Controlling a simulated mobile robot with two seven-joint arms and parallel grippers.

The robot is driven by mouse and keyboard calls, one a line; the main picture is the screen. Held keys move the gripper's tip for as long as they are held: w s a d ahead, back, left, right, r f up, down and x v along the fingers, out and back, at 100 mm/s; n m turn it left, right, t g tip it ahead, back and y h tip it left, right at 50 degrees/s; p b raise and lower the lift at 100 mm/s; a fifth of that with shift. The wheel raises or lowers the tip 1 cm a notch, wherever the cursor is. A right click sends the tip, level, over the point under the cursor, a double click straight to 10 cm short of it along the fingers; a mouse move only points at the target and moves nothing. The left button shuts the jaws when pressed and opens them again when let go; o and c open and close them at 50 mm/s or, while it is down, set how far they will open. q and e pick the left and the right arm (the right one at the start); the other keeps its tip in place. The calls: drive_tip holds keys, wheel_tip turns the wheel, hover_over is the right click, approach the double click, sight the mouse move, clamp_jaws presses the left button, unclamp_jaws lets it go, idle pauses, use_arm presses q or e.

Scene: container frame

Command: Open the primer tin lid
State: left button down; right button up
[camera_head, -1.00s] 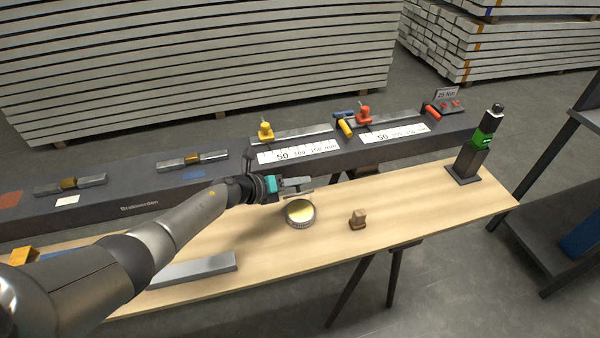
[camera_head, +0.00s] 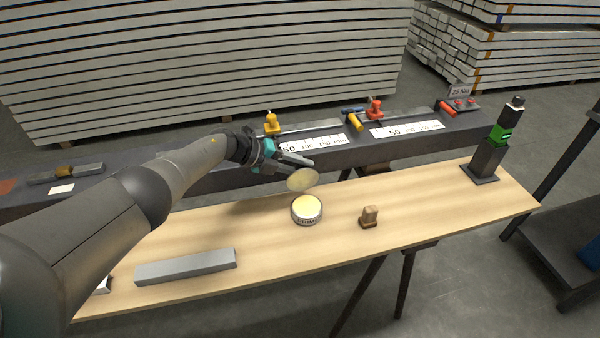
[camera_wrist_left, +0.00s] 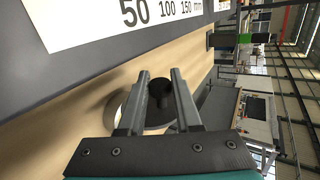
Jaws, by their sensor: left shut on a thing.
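The primer tin (camera_head: 307,211) is a short round can on the wooden bench, with a pale yellow top opening. Its lid (camera_head: 303,180) is raised and tilted over the tin's back edge, its yellowish underside facing the head camera. My left gripper (camera_head: 301,161) is behind the lid and shut on its knob. In the left wrist view, the fingers (camera_wrist_left: 159,76) stand on either side of the dark knob (camera_wrist_left: 160,94), with the grey lid disc behind it. I cannot tell whether the lid touches the tin's rim. My right gripper is not in view.
A small wooden block (camera_head: 369,217) stands right of the tin. A grey metal bar (camera_head: 186,267) lies at the front left. A dark rail with yellow (camera_head: 271,124) and red (camera_head: 375,109) clamps runs behind the bench. A black-and-green device (camera_head: 490,152) stands at the right end.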

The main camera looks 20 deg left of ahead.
use_arm(q)
drive_tip(key=shift+s+f, duration=0.1)
drive_tip(key=shift+f, duration=0.05)
idle(0.3)
drive_tip(key=c, duration=0.6)
unclamp_jaws()
drive_tip(key=shift+a+r, duration=0.1)
drive_tip(key=shift+r, duration=0.1)
drive_tip(key=shift+s+a+r, duration=0.1)
drive_tip(key=shift+a+r, duration=0.05)
drive_tip(key=p+v, duration=0.4)
drive_tip(key=v, duration=1)
drive_tip(key=shift+s+a+p, duration=0.15)
drive_tip(key=shift+a+p, duration=0.05)
drive_tip(key=shift+p, duration=0.2)
